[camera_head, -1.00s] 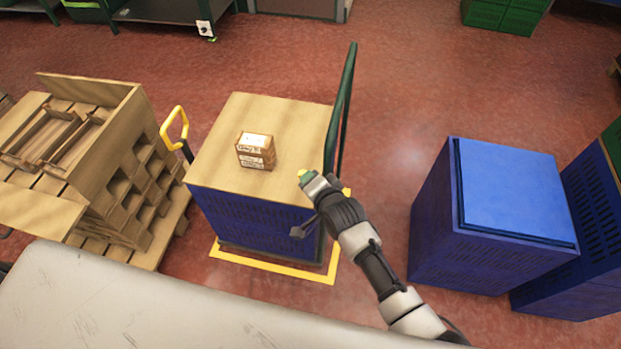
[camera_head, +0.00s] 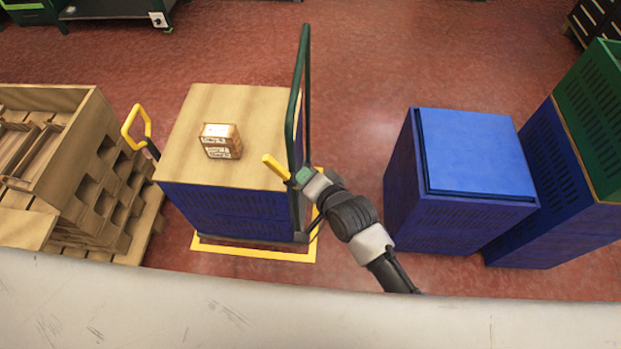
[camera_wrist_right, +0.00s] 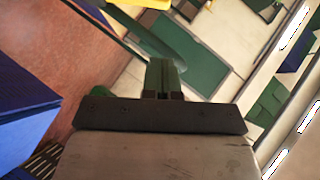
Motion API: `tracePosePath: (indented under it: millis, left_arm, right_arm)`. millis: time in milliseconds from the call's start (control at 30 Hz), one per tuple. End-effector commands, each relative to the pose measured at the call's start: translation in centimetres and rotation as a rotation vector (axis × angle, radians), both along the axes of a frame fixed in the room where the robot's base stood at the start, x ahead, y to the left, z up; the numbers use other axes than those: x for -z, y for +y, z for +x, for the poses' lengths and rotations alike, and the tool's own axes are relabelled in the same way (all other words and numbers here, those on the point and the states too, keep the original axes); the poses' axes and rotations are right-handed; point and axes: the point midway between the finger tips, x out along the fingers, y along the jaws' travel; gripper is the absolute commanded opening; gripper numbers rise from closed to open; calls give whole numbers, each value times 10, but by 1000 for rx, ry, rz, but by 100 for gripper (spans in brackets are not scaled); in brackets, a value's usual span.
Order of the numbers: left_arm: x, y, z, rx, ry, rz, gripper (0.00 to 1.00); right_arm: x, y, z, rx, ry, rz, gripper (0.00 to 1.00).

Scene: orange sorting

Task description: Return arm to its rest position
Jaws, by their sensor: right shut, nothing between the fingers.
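My right arm comes in from the lower right in the head view. Its gripper (camera_head: 277,168) points up and left, over the right edge of the box-topped cart, by the cart's green handle (camera_head: 301,70). In the right wrist view the two dark green fingers (camera_wrist_right: 164,75) are together with nothing between them. My left arm and gripper are not in view.
A brown-topped blue crate stack (camera_head: 240,105) bears a small carton (camera_head: 221,140). Blue crates (camera_head: 475,150) stand to the right, with a green crate (camera_head: 590,100) beyond. Wooden pallets (camera_head: 100,190) stand left. A pale surface (camera_head: 250,310) crosses the front. Red floor lies open behind.

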Motion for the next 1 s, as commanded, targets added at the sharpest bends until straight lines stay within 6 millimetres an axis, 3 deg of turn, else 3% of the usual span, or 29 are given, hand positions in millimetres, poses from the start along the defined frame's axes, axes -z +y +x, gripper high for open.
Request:
tracePosePath:
  millis: [200, 767, 867, 967, 1000]
  left_arm:
    - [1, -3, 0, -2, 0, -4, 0]
    - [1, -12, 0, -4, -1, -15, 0]
    - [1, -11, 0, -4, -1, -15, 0]
    - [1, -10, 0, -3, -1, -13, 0]
    - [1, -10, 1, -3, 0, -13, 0]
  right_arm:
    - [-4, -8, -10, 0, 2, 0, 0]
    - [-5, -9, -10, 0, 1, -1, 0]
    - [7, -13, -10, 3, 9, -26, 0]
    - [44, -28, -12, 10, 30, -108, 0]
    - [66, -38, -16, 12, 45, -157, 0]
